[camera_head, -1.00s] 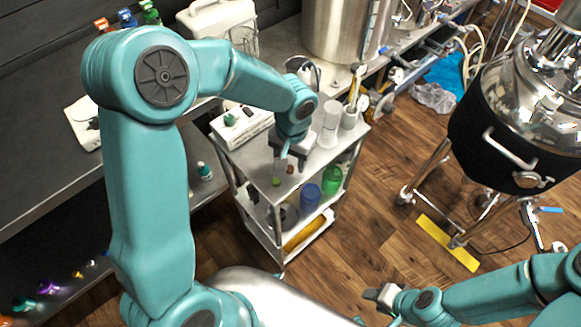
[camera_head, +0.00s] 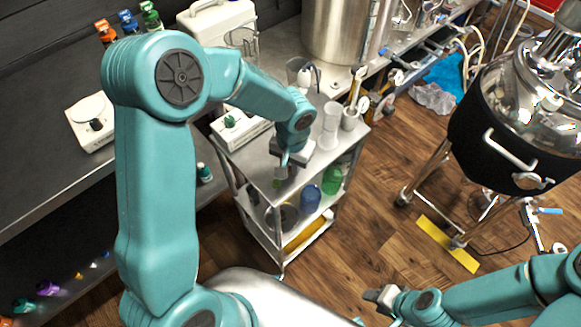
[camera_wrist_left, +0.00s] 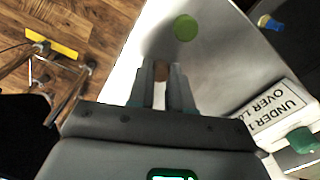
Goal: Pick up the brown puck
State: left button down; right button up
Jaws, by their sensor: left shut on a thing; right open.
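The brown puck (camera_wrist_left: 161,71) sits between the fingertips of my left gripper (camera_head: 284,171) in the left wrist view. The gripper is shut on it, at or just above the steel cart top (camera_head: 262,152). I cannot tell whether the puck still touches the cart. In the head view the gripper hides the puck. A green puck (camera_wrist_left: 185,27) lies on the cart just beyond the fingertips in the left wrist view. My right gripper (camera_head: 374,297) is open and empty at the bottom of the head view, away from the cart.
On the cart stand a white box with a green knob (camera_head: 232,122), a clear cylinder (camera_head: 329,127) and a holder with tools (camera_head: 351,115). Blue (camera_head: 310,198) and green (camera_head: 332,180) containers are on the lower shelf. A steel kettle (camera_head: 520,125) stands at right.

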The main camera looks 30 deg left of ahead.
pick_arm(q)
jog(key=shift+r, duration=0.15)
notch_tip(320, 180, up, 20)
jog(key=shift+p, duration=0.4)
dwell(0.9)
